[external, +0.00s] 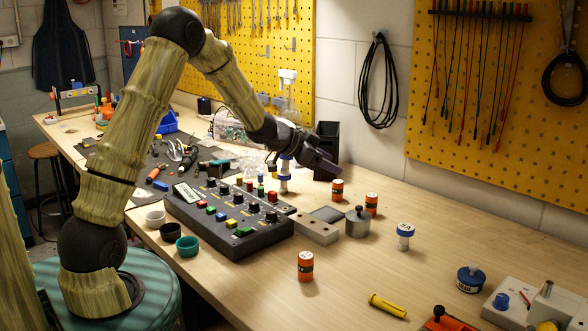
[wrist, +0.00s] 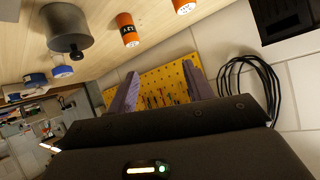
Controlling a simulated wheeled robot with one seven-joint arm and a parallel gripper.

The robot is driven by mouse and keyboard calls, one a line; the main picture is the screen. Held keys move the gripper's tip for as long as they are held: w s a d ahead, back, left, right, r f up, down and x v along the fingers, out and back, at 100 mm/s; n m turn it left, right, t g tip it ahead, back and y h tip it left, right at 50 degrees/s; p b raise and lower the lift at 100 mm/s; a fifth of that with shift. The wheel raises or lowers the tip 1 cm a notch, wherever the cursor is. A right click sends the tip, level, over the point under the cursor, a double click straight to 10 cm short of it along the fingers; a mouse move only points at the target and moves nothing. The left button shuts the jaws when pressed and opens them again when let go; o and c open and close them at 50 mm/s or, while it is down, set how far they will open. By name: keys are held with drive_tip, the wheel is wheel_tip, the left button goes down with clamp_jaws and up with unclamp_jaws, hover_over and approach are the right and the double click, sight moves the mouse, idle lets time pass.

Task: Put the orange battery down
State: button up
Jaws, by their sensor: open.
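Three orange batteries with dark bands stand upright on the wooden bench in the external view. One (external: 337,191) is just below and right of my gripper, one (external: 371,204) is a little farther right, and one (external: 305,266) is nearer the front. The wrist view shows two orange batteries, one labelled (wrist: 128,30) and one cut off by the top edge (wrist: 184,6). My gripper (external: 326,164) is above the bench, apart from the batteries. In the wrist view its jaws (wrist: 160,88) are open, with no object held between them.
A black bin (external: 327,138) stands behind my gripper.

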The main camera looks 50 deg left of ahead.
drive_tip(key=s+n+g+y, duration=0.1)
drive_tip(key=s, duration=0.4)
drive_tip(key=s+n+g+y, duration=0.1)
drive_tip(key=s+y, duration=0.1)
drive_tip(key=s, duration=0.3)
drive_tip(key=s+n+g+y, duration=0.1)
drive_tip(key=s+n+g, duration=0.1)
drive_tip(key=s, duration=0.4)
drive_tip(key=shift+d+f, duration=0.2)
drive_tip(key=shift+f, duration=0.2)
drive_tip(key=s+d+f+n+g, duration=0.1)
drive_tip(key=s+g, duration=0.1)
drive_tip(key=s, duration=0.5)
drive_tip(key=s+d+f+n+g, duration=0.1)
drive_tip(key=s+d+g, duration=0.1)
drive_tip(key=s, duration=0.6)
drive_tip(key=shift+s+d, duration=0.15)
drive_tip(key=shift+s, duration=0.1)
drive_tip(key=shift+o, duration=0.4)
